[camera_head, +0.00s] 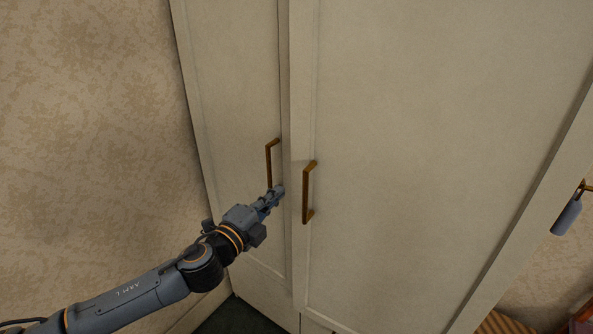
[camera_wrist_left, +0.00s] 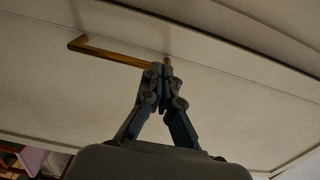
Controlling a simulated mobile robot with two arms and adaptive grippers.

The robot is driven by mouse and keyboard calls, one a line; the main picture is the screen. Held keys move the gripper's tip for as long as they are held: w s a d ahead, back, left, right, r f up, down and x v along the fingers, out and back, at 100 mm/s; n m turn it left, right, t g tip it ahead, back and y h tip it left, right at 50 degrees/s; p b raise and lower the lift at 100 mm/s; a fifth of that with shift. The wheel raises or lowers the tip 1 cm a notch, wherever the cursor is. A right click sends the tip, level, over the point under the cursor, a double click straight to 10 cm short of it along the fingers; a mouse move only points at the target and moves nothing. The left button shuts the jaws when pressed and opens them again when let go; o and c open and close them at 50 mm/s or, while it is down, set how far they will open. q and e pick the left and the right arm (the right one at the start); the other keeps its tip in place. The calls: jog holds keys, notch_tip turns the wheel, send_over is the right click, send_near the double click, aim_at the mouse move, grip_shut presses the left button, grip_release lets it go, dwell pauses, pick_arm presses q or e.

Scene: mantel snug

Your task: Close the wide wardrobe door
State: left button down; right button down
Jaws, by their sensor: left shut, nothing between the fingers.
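The wide wardrobe door (camera_head: 420,150) is a pale panel filling the middle and right of the head view. Its upright brass handle (camera_head: 307,192) is near its left edge. Whether the door stands slightly ajar is unclear. The narrower door (camera_head: 235,100) is to its left, with its own brass handle (camera_head: 269,163). My left gripper (camera_head: 279,190) is shut and empty, its tips just below the narrow door's handle and left of the wide door's. In the left wrist view my left gripper (camera_wrist_left: 165,82) is close to a brass handle (camera_wrist_left: 112,52); contact is unclear. My right gripper is out of view.
A patterned beige wall (camera_head: 85,120) borders the wardrobe on the left. A small blue-grey object (camera_head: 567,217) hangs from a brass piece at the far right. Dark floor (camera_head: 230,318) shows below the narrow door.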

aim_at(304, 167)
pick_arm(q)
jog(key=p+x, duration=0.1)
jog(key=x, duration=0.9)
jog(key=shift+w+p, duration=0.1)
jog(key=shift+p, duration=0.3)
